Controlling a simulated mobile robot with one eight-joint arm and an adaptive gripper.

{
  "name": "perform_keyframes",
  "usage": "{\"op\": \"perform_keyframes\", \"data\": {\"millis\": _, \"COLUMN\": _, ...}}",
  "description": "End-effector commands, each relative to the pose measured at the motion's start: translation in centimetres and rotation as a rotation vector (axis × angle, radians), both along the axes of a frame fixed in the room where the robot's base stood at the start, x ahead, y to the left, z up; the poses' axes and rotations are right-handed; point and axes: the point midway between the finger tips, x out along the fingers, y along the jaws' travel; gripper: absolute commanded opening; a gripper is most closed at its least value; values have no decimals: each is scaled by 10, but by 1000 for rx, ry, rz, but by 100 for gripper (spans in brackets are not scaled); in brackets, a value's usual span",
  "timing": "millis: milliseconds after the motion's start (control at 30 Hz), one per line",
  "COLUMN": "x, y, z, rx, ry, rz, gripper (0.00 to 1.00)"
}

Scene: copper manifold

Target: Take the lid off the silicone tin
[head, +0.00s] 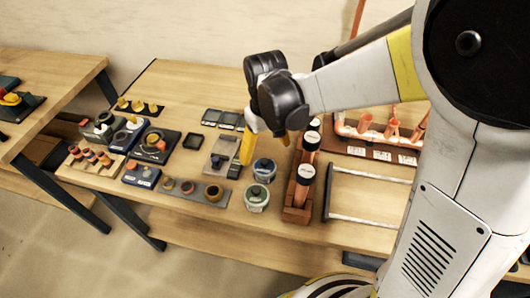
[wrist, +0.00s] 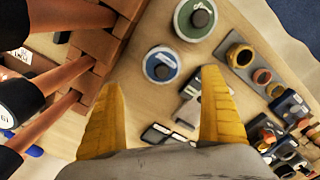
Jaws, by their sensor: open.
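Two round tins with dark-knobbed lids stand side by side near the table's front. One has a blue lid (head: 264,167) and the other a green lid (head: 257,192). I cannot read which is the silicone tin. Both lids sit on their tins. In the wrist view the blue lid (wrist: 151,70) lies just beyond the gap between my fingertips, and the green lid (wrist: 185,24) is farther up. My gripper (head: 266,154) has its yellow fingers apart and is empty, above the table just behind the tins. It also shows open in the wrist view (wrist: 163,78).
A wooden rack with copper tubes and black caps (head: 297,212) stands close right of the tins. A metal-railed frame (head: 368,171) and copper manifold (head: 377,133) are farther right. A grey tray with round fittings (head: 193,190) and a clear-topped plate (head: 220,157) lie left.

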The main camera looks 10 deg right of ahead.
Motion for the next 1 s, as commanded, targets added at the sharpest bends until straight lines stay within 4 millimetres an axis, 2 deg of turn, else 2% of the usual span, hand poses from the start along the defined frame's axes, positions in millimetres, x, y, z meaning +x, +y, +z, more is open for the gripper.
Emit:
{"op": "perform_keyframes", "data": {"millis": 33, "x": 0, "y": 0, "z": -8, "rx": 0, "ry": 0, "rz": 0, "gripper": 93}}
{"op": "perform_keyframes", "data": {"millis": 267, "x": -1, "y": 1, "z": -23, "rx": 0, "ry": -1, "rz": 0, "gripper": 93}}
{"op": "perform_keyframes", "data": {"millis": 533, "x": -4, "y": 3, "z": -64, "rx": 0, "ry": -1, "rz": 0, "gripper": 93}}
{"op": "perform_keyframes", "data": {"millis": 767, "x": -4, "y": 3, "z": -65, "rx": 0, "ry": -1, "rz": -1, "gripper": 93}}
{"op": "perform_keyframes", "data": {"millis": 800, "x": -4, "y": 3, "z": -65, "rx": 0, "ry": -1, "rz": -1, "gripper": 87}}
{"op": "perform_keyframes", "data": {"millis": 933, "x": -4, "y": 3, "z": -65, "rx": 0, "ry": -1, "rz": -1, "gripper": 47}}
{"op": "perform_keyframes", "data": {"millis": 1000, "x": -4, "y": 3, "z": -65, "rx": 0, "ry": -1, "rz": -1, "gripper": 43}}
